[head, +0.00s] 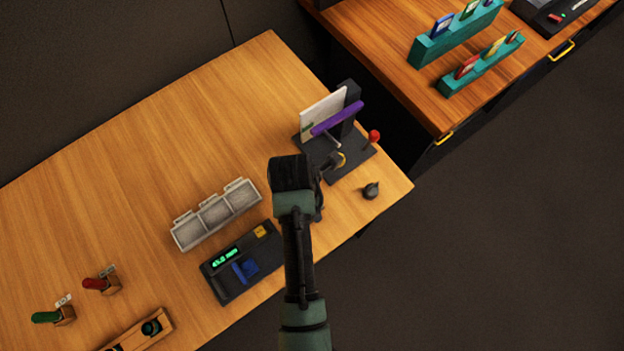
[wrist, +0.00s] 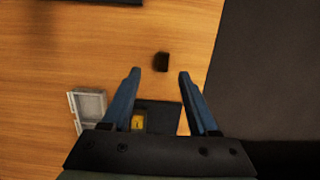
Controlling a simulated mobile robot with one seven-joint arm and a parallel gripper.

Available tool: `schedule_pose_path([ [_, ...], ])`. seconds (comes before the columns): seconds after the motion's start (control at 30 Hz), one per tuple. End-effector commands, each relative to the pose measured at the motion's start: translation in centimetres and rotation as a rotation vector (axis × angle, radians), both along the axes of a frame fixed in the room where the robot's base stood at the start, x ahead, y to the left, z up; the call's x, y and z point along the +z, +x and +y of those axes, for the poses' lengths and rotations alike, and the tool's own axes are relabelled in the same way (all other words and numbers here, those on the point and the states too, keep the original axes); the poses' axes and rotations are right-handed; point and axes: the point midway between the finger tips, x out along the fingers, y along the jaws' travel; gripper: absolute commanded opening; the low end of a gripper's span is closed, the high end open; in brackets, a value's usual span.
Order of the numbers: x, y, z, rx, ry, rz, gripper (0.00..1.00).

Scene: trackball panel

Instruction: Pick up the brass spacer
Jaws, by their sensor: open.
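My gripper (wrist: 159,72) is open and empty in the wrist view, its two blue fingers apart. In the head view my gripper's dark housing (head: 292,173) hangs over the table and hides its fingers. A small brass-yellow curved piece (head: 341,159) shows just right of it, by the dark stand's base; it may be the brass spacer, but I cannot tell. It is not visible in the wrist view. A small dark object (wrist: 161,62) shows between and beyond the fingertips. It looks like the dark knob-like piece (head: 371,190) near the table's right edge.
A dark stand (head: 350,112) holds a white plate (head: 322,113) and a purple bar (head: 338,118); a red-topped lever (head: 374,136) is beside it. A grey three-part tray (head: 215,213) and a readout panel (head: 226,284) with a yellow square (head: 260,231) lie nearer. The upper-left table is clear.

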Motion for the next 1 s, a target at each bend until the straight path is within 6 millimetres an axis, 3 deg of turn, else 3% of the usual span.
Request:
schedule_pose_path([
  [0.27,-2.1,-0.1,-0.2,-0.002,0.001,0.0,0.6],
  [0.53,-5.9,-0.5,-0.5,-0.002,0.001,-0.002,0.6],
  [0.87,-6.6,-0.4,-0.6,-0.002,0.001,-0.005,0.6],
  [1.0,-6.5,-0.4,-0.6,-0.002,0.001,-0.005,0.38],
])
